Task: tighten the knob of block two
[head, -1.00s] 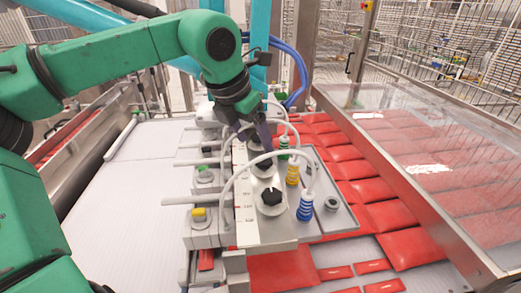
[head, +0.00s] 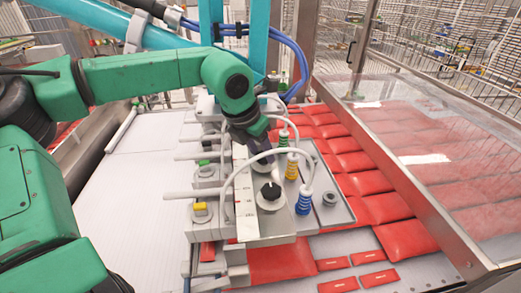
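The picker plate (head: 333,212) carries a row of blocks with knobs. The nearest block has a black knob (head: 270,191) on a pale round base, clear of my gripper. My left gripper (head: 266,152), dark and purplish, points down over the block just behind it. Its fingertips are at or just above that block's knob, which they and a white hose mostly hide. I cannot tell whether they touch the knob or how far apart they are. My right gripper is not in view.
Blue (head: 304,204), yellow (head: 292,167) and green ribbed suction fittings stand right of the knobs, with white hoses arching over. A yellow button (head: 200,210) sits at left. Red packs (head: 384,208) lie beyond, beside a clear-panelled guard (head: 430,165). The white surface (head: 130,215) at left is free.

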